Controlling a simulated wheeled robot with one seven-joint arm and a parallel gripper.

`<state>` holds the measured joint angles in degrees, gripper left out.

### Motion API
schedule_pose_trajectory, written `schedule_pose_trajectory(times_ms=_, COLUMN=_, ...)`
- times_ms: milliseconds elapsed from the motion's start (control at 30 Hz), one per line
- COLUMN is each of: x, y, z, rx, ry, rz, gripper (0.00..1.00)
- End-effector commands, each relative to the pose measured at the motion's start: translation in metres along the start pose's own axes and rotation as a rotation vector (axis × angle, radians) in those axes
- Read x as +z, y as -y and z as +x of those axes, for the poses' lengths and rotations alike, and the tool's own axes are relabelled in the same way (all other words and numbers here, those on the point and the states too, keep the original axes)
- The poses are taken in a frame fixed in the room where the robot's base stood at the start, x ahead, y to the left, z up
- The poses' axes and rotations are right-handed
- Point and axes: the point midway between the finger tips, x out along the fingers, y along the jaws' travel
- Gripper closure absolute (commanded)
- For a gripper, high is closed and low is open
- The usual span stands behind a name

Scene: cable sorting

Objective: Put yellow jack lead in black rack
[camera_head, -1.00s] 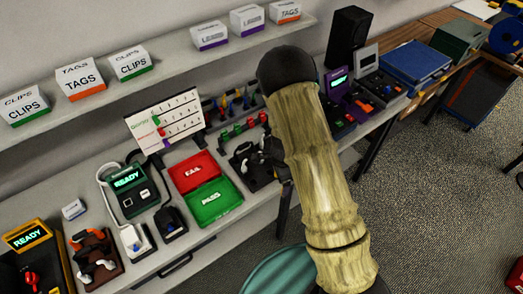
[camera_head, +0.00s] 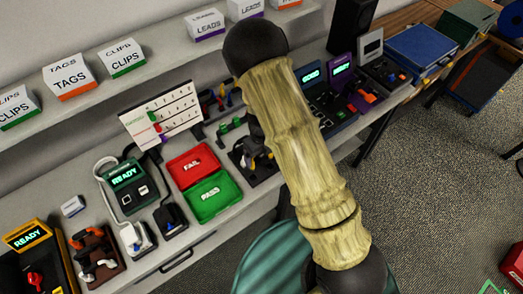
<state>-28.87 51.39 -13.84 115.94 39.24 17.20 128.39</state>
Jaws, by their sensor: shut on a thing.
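The black rack (camera_head: 246,168) stands on the bench at the left edge of my arm, right of the red and green trays. My arm covers its right part. My gripper (camera_head: 262,150) shows only in part, as a dark shape over the rack, and its fingertips are hard to make out. It is shut on what looks like the yellow jack lead (camera_head: 268,156), of which a small yellowish bit shows at the rack. I cannot tell whether the lead touches the rack.
A red FAIL tray (camera_head: 192,163) and green PASS tray (camera_head: 210,196) lie left of the rack. A brown rack (camera_head: 97,258) with orange and white leads stands at lower left. A sign (camera_head: 161,116) stands behind the trays. Labelled boxes line the shelf (camera_head: 150,82) above.

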Motion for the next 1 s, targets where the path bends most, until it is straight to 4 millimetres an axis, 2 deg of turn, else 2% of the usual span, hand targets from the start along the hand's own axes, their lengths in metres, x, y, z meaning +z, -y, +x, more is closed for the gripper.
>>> schedule_pose_trajectory(times_ms=367, x=0.0, y=0.0, z=0.006, rx=0.0, ry=0.0, rz=-0.003, gripper=0.39)
schedule_pose_trajectory(times_ms=1000, x=0.0, y=0.0, z=0.051, rx=0.0, ry=0.0, rz=-0.004, gripper=0.39)
